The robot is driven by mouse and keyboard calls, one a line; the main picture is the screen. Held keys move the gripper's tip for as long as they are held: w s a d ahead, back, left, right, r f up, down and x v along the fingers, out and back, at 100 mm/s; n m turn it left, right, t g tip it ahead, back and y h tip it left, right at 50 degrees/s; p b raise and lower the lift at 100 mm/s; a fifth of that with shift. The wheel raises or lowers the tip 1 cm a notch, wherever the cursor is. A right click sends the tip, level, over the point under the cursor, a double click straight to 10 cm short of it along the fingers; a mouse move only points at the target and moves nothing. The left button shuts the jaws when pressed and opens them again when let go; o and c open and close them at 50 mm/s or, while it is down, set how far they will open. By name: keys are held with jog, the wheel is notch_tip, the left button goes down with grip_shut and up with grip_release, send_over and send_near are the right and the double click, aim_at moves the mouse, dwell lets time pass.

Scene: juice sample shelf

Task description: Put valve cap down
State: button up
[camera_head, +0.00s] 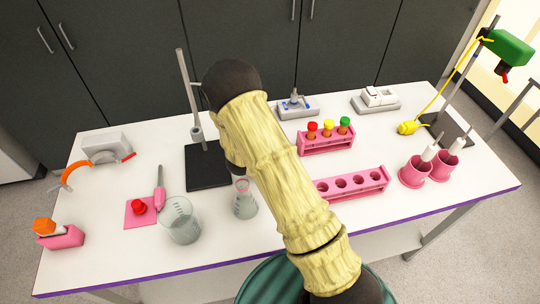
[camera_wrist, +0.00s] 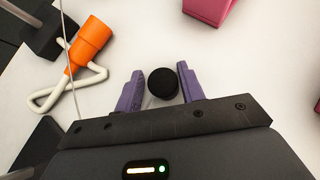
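In the wrist view my gripper (camera_wrist: 162,88) has two purple fingers closed on opposite sides of a round black cap (camera_wrist: 162,81), which I take to be the valve cap. The cap appears to touch both fingertips. A pale, see-through part shows just below it, and its underside is hidden. The white table surface lies beyond it; the height above it is hard to tell. In the head view my own arm crosses the middle, and my gripper and the cap are not visible there.
In the wrist view an orange part with white tubing (camera_wrist: 92,42) lies left, and a pink block (camera_wrist: 208,8) sits at top right.

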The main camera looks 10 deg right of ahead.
jog(key=shift+s+d+f, duration=0.4)
jog(key=shift+d+f, duration=0.05)
jog(key=shift+d, duration=0.1)
jog(key=shift+r, duration=0.15)
jog(key=shift+r+p, duration=0.75)
jog(key=shift+p, duration=0.2)
jog(key=b+v, duration=0.1)
jog(key=v, duration=0.2)
jog(key=b+v, duration=0.1)
jog(key=v, duration=0.3)
jog(key=shift+w+a+r, duration=0.1)
jog(key=shift+a, duration=0.25)
